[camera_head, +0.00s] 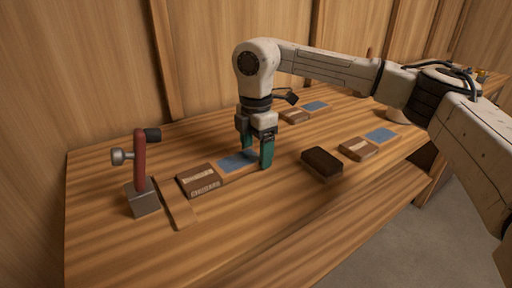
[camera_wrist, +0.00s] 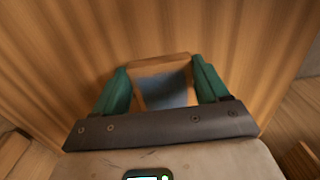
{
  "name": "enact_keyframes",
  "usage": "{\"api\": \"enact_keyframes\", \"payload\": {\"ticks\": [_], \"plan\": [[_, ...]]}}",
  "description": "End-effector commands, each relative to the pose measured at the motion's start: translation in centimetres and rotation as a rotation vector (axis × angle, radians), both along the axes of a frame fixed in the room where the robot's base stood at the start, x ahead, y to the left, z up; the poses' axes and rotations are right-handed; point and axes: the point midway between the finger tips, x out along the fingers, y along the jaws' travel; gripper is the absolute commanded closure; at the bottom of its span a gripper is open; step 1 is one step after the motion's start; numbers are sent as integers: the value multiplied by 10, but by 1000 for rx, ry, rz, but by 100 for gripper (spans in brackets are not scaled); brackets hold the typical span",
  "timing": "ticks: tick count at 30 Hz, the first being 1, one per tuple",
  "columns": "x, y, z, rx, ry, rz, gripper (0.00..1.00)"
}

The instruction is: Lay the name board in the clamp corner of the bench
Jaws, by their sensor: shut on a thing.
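My gripper (camera_head: 254,152) has green fingers, low over the bench (camera_head: 290,205) left of its middle. In the wrist view the fingers (camera_wrist: 162,80) stand either side of a pale wooden piece (camera_wrist: 160,63) with a blue-grey face; I take this for the name board, and the gripper is shut on it. In the head view a blue patch (camera_head: 236,161) shows at the fingers, beside a brown block with a cream label (camera_head: 200,180). Whether they are joined is unclear. The clamp (camera_head: 141,170), with a red arm and grey base, stands at the left beside a wooden strip (camera_head: 175,203).
A dark brown block (camera_head: 322,163) lies right of my gripper. Labelled blocks lie beside blue patches at the back (camera_head: 293,117) and right (camera_head: 358,149). A wooden wall (camera_head: 200,55) closes the back. The front of the bench is clear.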

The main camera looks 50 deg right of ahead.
Motion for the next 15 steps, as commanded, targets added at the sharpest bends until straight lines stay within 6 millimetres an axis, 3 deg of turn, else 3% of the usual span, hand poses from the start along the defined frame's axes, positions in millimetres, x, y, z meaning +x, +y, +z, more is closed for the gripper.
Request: {"api": "enact_keyframes", "payload": {"ticks": [12, 13, 15], "plan": [[0, 0, -5, 0, -2, 0, 66], [0, 0, -4, 0, -2, 0, 23], [0, 0, -4, 0, -2, 0, 17]]}}
